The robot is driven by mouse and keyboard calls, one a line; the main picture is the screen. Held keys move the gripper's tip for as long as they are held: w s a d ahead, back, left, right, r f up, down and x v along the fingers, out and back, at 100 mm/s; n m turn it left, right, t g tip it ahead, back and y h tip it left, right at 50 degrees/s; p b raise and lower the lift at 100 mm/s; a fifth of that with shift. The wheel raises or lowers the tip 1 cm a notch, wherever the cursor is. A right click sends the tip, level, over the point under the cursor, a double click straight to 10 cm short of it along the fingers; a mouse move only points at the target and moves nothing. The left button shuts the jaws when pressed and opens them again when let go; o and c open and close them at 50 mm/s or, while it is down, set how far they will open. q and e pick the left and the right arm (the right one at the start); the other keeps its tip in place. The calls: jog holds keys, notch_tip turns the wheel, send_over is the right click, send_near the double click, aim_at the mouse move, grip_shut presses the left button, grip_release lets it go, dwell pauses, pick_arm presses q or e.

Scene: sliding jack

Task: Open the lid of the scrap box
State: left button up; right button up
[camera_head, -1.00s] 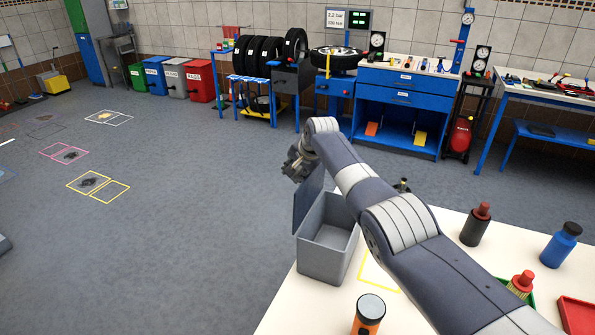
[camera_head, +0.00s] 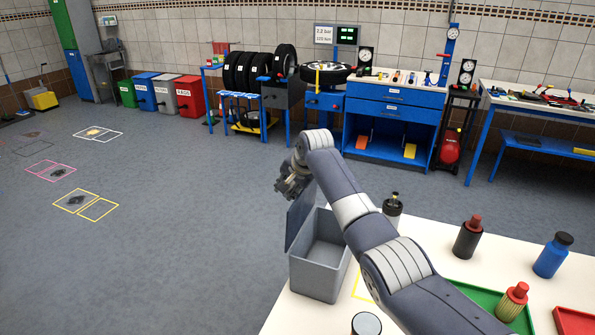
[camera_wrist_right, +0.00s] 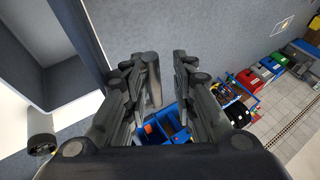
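The scrap box (camera_head: 315,275) is an open-topped grey box on the white table, left of my right forearm. Its grey lid (camera_head: 299,220) stands raised along the box's far left side, and the empty-looking inside shows. My right gripper (camera_head: 285,188) is just above and beyond the lid's upper edge; I cannot tell whether it touches the lid. In the right wrist view its two fingers (camera_wrist_right: 166,75) are apart with nothing between them, and the grey box (camera_wrist_right: 70,80) is at the left. My left gripper is not in view.
A black-capped bottle (camera_head: 392,208), a black bottle with a red cap (camera_head: 468,240), a blue bottle (camera_head: 553,257) and a green tray (camera_head: 480,298) are on the table to the right. Open floor (camera_head: 190,240) lies left of the box.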

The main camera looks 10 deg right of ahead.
jog(key=v, duration=0.9)
jog(key=shift+d+r, duration=0.2)
jog(key=shift+r, duration=0.25)
